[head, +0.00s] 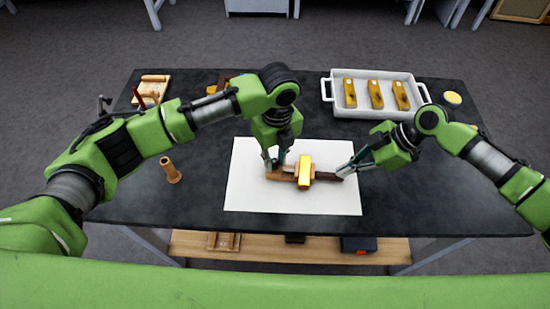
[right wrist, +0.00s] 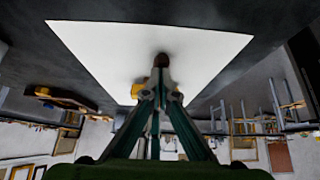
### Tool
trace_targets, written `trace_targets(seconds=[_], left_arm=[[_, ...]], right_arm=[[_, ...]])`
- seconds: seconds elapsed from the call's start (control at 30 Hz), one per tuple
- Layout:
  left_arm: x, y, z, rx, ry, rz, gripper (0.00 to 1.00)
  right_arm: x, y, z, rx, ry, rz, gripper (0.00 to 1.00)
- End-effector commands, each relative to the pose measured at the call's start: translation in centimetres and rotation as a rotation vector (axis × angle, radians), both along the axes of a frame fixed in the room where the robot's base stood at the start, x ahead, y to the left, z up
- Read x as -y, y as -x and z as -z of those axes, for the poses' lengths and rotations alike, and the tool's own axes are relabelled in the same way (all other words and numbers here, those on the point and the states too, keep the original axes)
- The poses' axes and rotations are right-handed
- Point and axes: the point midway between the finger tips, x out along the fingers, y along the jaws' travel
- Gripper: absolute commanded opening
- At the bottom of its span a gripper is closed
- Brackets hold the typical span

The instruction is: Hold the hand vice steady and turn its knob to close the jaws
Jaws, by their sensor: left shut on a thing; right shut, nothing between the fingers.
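The hand vice (head: 284,176) lies across the white sheet (head: 250,198), with a light brown wooden part on the left and a dark brown part on the right. A gold block (head: 305,172) sits at its middle; I cannot tell whether jaws touch it. My left gripper (head: 273,166) is shut on the vice's left wooden part from above. My right gripper (head: 345,172) is shut and empty at the dark right end; whether it touches is unclear. In the right wrist view, the fingertips (right wrist: 160,92) meet just short of a brown end (right wrist: 160,61). The knob is not clearly distinguishable.
A white tray (head: 337,108) with three gold-and-brown pieces stands at the back right, beside a yellow disc (head: 452,98). A wooden peg (head: 172,170) stands on the left. A wooden rack (head: 152,88) is at the back left. The dark table (head: 440,200) is clear at the front right.

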Motion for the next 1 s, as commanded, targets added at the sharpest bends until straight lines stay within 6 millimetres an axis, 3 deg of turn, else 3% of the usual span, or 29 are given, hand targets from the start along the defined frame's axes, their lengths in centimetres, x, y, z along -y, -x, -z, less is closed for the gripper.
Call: trace_targets(seconds=[0.3, 0.33, 0.4, 0.77, 1.0], left_arm=[[0.1, 0.0, 0.0, 0.001, 0.002, 0.001, 0.00], [0.1, 0.0, 0.0, 0.001, 0.002, 0.001, 0.22], [0.1, 0.0, 0.0, 0.001, 0.002, 0.001, 0.36], [0.1, 0.0, -0.2, 0.001, 0.001, 0.000, 0.36], [0.1, -0.1, -3.6, 0.005, 0.003, 0.000, 0.36]], right_arm=[[0.2, 0.2, 0.5, -0.007, 0.007, -0.001, 0.00], [0.2, 0.2, 0.5, -0.007, 0.007, -0.001, 0.00], [0.2, 0.2, 0.5, -0.007, 0.007, -0.001, 0.00], [0.2, 0.3, 0.5, -0.007, 0.007, -0.001, 0.00], [0.2, 0.3, 0.5, -0.007, 0.007, -0.001, 0.00]])
